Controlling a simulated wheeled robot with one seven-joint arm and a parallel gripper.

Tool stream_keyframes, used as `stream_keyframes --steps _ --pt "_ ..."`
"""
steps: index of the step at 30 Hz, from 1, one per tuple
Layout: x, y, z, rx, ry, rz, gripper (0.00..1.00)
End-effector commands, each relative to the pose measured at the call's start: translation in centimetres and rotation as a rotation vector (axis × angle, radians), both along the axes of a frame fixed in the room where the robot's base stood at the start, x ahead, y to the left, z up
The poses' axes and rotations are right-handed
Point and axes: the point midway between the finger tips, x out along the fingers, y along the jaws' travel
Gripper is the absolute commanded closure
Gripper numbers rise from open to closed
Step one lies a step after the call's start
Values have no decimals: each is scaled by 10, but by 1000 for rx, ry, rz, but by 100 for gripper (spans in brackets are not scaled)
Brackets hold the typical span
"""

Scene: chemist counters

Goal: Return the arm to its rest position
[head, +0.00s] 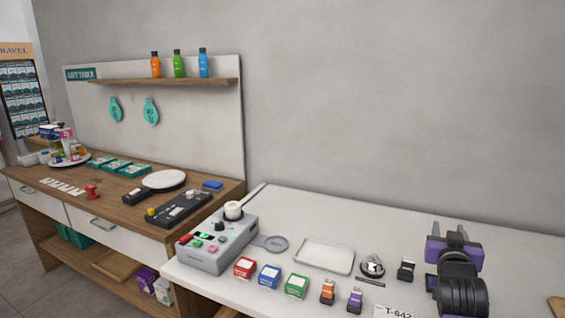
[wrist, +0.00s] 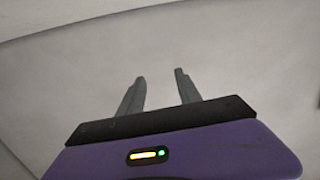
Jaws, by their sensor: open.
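My gripper (head: 456,236) is at the right of the head view, raised above the right part of the white counter (head: 408,226). It has a purple body and two grey fingers pointing up and away toward the wall. In the wrist view my gripper (wrist: 157,92) shows its two fingers apart, with nothing between them. Behind them is only a plain pale surface. The black arm below the gripper hides part of the counter.
A grey control box (head: 215,245) stands at the white counter's left end. Red, blue and green boxes, a white tray (head: 325,256), a silver bell (head: 372,265) and a black item (head: 406,268) lie left of my arm. A wooden counter (head: 110,190) stands further left.

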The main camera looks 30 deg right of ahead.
Motion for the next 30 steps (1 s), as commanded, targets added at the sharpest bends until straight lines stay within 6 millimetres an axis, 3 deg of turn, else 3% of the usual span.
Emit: stream_keyframes --steps 1,8,14,21,30 --pt "-3 21 -10 -36 7 49 59" --pt "-20 119 -36 -171 -16 273 59" --pt "-54 206 -57 -218 -45 454 59" --pt "-115 298 -73 -200 -83 638 59" --pt "-205 382 -81 -79 -91 798 59"
